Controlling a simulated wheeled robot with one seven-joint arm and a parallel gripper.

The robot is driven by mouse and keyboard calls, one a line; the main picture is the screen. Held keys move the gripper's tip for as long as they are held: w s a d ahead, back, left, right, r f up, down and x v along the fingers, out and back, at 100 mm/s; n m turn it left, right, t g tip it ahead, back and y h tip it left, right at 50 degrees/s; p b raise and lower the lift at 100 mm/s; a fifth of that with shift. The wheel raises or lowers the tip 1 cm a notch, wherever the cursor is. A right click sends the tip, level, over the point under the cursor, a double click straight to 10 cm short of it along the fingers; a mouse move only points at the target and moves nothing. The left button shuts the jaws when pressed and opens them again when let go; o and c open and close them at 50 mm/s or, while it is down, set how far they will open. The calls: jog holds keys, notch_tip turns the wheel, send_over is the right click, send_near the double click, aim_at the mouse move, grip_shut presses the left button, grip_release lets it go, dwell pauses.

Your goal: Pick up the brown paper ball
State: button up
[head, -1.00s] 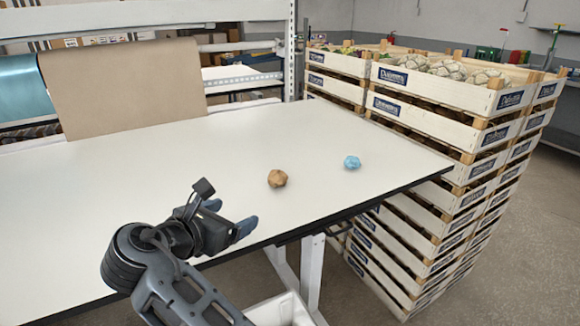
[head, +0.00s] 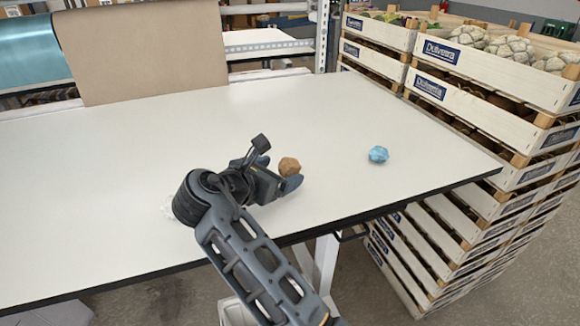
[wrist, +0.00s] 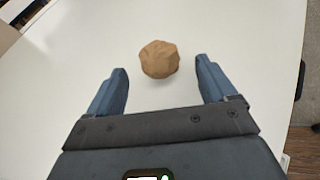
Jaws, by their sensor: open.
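The brown paper ball (head: 289,166) lies on the white table, near its front edge in the head view. It also shows in the wrist view (wrist: 159,59), just beyond the fingertips and roughly centred between them. My gripper (head: 279,172) is open and low over the table, with its blue-tipped fingers close to the ball. In the wrist view the open gripper (wrist: 161,70) has nothing between its fingers, and the ball appears apart from both of them.
A blue paper ball (head: 378,154) lies to the right on the white table (head: 330,120). Stacked wooden crates (head: 485,105) stand beyond the table's right edge. A brown paper sheet (head: 145,50) hangs at the back left. The table around the balls is clear.

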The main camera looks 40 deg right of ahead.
aim_at(283, 170)
jog(key=shift+x, duration=1.95)
jog(key=shift+c, duration=0.2)
jog(key=c, duration=1)
